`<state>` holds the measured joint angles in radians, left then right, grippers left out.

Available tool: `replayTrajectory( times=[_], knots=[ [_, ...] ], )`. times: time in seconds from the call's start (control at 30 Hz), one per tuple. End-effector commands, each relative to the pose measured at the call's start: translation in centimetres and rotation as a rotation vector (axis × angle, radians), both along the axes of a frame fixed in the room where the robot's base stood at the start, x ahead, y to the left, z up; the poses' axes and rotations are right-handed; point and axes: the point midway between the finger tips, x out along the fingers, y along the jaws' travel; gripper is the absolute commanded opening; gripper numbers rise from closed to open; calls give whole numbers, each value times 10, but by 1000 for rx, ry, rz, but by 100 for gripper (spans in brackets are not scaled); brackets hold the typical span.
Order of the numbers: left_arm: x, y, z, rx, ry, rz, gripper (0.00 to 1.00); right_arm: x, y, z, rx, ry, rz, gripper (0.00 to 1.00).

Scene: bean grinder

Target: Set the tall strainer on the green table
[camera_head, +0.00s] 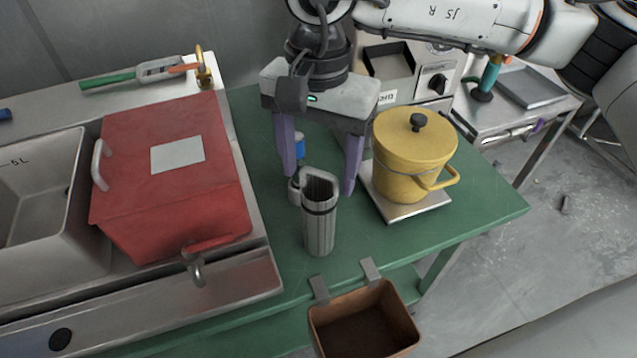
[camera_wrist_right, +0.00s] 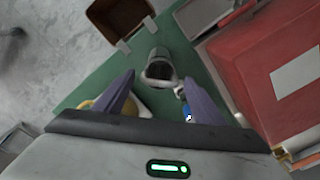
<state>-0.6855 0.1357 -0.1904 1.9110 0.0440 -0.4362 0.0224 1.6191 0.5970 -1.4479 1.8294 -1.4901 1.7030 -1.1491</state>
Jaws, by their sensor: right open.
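The tall strainer (camera_head: 319,226) looks like a ribbed metal cylinder with a dark band and a loop at its open top. It stands upright on the green table (camera_head: 283,228), near the front edge. In the right wrist view the strainer (camera_wrist_right: 159,54) shows just beyond the fingertips. My right gripper (camera_head: 319,183) is open, pointing down with its purple fingers behind and above the strainer; nothing is held. Its fingers also frame the right wrist view (camera_wrist_right: 159,78). My left gripper is not in view.
A yellow lidded pot (camera_head: 403,155) sits on a scale (camera_head: 402,211) to the right. A red box (camera_head: 175,195) stands on the left counter. A brown bin (camera_head: 363,328) hangs at the front edge. A blue-capped item (camera_head: 299,147) is behind the strainer.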

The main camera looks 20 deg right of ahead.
Motion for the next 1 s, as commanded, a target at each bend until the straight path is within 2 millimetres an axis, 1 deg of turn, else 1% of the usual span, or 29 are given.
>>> replayTrajectory(
  times=[0.03,0.2,0.3,0.4,0.53,1.0],
  knots=[
    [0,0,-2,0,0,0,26,1,0,12,1,-5,0,63],
    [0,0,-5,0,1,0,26,0,1,46,1,-2,2,63],
    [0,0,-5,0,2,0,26,0,0,60,1,-2,1,63],
    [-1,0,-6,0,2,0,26,0,0,69,-1,-1,1,63],
    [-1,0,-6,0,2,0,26,0,0,73,-1,1,2,63],
    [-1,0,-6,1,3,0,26,0,0,73,-1,1,2,63]
  ],
)
